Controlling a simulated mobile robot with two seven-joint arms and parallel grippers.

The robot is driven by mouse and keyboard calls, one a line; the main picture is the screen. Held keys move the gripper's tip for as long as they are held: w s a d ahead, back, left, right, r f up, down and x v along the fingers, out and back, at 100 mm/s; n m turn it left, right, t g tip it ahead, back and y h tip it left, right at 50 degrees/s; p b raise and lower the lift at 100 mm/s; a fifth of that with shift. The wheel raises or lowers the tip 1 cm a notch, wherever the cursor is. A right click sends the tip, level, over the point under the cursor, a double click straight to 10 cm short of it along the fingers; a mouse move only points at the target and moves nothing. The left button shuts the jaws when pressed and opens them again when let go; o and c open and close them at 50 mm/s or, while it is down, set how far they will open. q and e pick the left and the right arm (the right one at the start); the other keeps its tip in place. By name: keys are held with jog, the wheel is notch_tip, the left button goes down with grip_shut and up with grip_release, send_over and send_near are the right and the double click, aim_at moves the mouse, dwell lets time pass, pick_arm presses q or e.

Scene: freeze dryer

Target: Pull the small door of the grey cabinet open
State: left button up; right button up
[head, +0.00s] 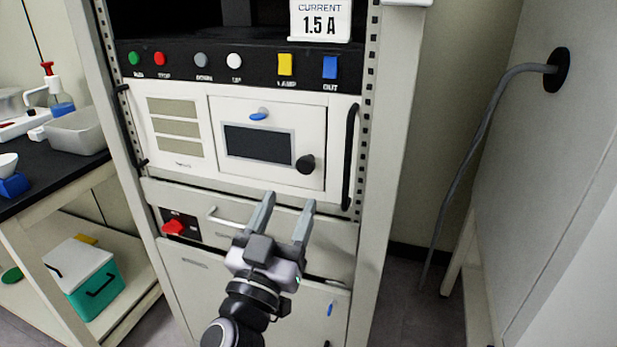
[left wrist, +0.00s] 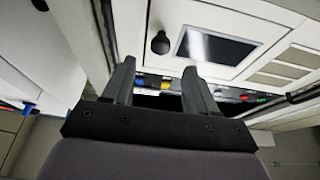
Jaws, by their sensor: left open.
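The pale grey cabinet (head: 392,130) stands upright in the head view. Its small white door (head: 305,125) looks shut and flush, with a dark window (head: 258,144), a blue latch (head: 258,116) and a round black knob (head: 305,164) at lower right. My left gripper (head: 289,200) is open and empty, fingers pointing up, just below the door in the picture. In the left wrist view, turned around, the open fingers (left wrist: 159,66) show with the black knob (left wrist: 160,42) just beyond their tips, apart from them. The door (left wrist: 175,14) shows there too. My right gripper is in neither view.
A black vertical handle (head: 349,155) stands right of the door. Below are a drawer with a white handle (head: 226,218) and a red switch (head: 173,228). A button panel (head: 200,62) lies above. A bench (head: 50,180) is at left; a cable (head: 478,130) hangs at right.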

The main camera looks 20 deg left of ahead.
aim_at(303, 167)
pick_arm(q)
jog(key=p+x, duration=0.2)
jog(key=x, duration=0.3)
jog(key=shift+w+r, duration=0.25)
jog(key=shift+w, duration=0.05)
jog(key=shift+w+r+p, duration=0.15)
jog(key=shift+w+p, duration=0.15)
jog(key=shift+w, duration=0.35)
jog(key=shift+c, duration=0.4)
jog(key=c, duration=1)
grip_shut()
jog(key=shift+s, duration=0.1)
